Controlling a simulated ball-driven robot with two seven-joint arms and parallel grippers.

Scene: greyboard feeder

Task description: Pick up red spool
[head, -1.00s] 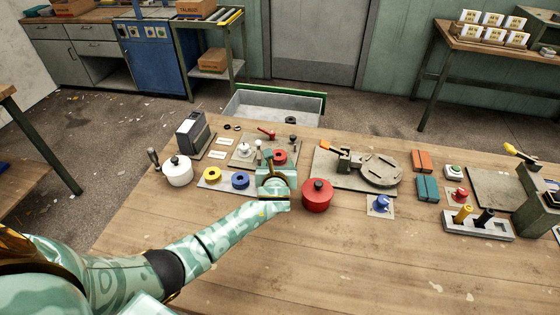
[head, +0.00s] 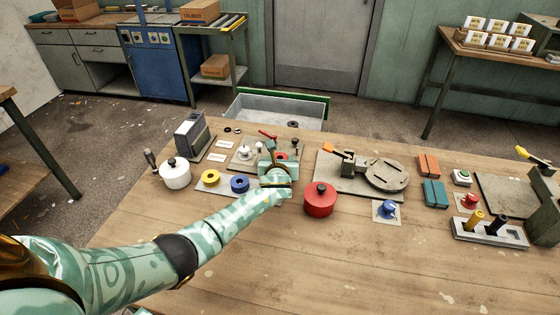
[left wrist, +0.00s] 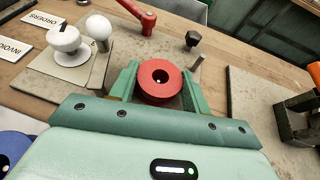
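The red spool (left wrist: 160,78), with a hole through its middle, shows between the two fingers of my left gripper (left wrist: 160,88) in the left wrist view. The fingers stand apart, close on either side of it; whether they press on it I cannot tell. In the head view the red spool (head: 281,157) is partly hidden behind my left gripper (head: 275,165). What lies under the spool is hidden. A blue spool (head: 240,184) and a yellow spool (head: 211,177) sit to the left on a grey tray. My right gripper is not in view.
A red lidded pot (head: 319,201) stands just right of my left gripper, and a white pot (head: 175,174) at the left. A red-handled lever (left wrist: 146,20) and a dark knob (left wrist: 192,39) are beyond the spool. The table's front is clear.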

